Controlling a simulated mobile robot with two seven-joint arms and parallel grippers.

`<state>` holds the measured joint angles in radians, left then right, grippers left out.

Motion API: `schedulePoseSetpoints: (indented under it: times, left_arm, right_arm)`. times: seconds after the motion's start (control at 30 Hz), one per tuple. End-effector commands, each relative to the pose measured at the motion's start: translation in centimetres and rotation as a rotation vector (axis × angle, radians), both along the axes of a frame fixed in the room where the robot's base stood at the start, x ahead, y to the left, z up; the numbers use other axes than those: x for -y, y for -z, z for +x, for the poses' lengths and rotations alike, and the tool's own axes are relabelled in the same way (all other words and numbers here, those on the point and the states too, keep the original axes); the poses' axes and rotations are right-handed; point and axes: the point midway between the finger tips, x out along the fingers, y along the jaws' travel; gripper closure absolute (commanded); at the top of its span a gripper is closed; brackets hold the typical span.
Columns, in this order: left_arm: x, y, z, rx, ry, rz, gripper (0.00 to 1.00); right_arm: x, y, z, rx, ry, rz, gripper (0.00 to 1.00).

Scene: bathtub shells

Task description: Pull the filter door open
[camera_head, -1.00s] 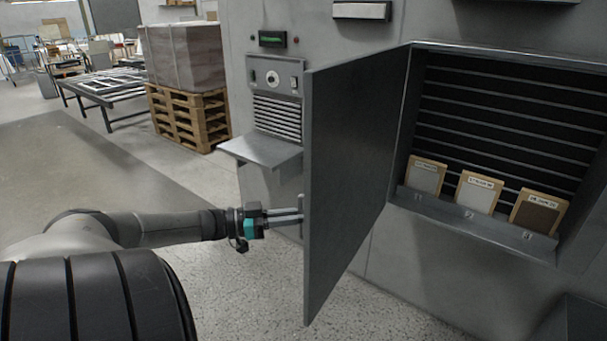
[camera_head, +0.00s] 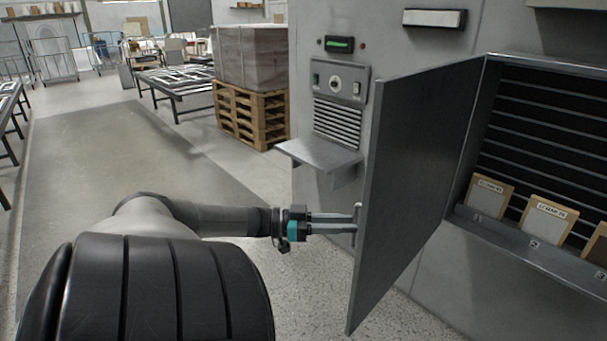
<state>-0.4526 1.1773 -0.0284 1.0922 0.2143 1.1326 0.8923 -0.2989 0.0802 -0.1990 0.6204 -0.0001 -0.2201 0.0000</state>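The grey filter door (camera_head: 415,165) stands swung open on its hinge, out from the machine. Behind it is the dark slatted filter compartment (camera_head: 545,140). My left gripper (camera_head: 350,222) reaches in from the left, with its two fingers at the upright handle (camera_head: 357,224) on the door's outer face near the free edge. The fingers look closed around the handle, though the contact is small in view. My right gripper is not in view.
Framed filters (camera_head: 490,197) stand on a numbered ledge (camera_head: 500,237) in the compartment. A metal shelf (camera_head: 320,153) juts from the machine below a control panel (camera_head: 340,84), left of the door. A pallet stack (camera_head: 250,115) stands further back. Open floor lies to the left.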

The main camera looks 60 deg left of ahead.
Motion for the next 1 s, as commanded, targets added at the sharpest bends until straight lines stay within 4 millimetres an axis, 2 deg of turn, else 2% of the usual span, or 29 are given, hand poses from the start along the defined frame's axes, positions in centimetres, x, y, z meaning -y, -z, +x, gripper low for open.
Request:
schedulePoseSetpoints:
  times: [0.3,0.5,0.7,1.0]
  left_arm:
    - [-3.8,0.1,-6.7,-0.005,-0.005,0.003,0.73]
    - [-5.5,0.1,-9.8,-0.003,-0.003,0.003,0.73]
    - [-6.1,0.1,-11.2,-0.001,-0.001,0.002,0.73]
    - [-6.2,0.0,-11.3,-0.002,-0.001,0.001,0.73]
  right_arm:
    - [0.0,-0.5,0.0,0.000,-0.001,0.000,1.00]
    - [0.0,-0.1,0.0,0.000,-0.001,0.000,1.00]
    - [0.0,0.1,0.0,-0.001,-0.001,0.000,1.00]
    - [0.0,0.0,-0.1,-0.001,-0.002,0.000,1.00]
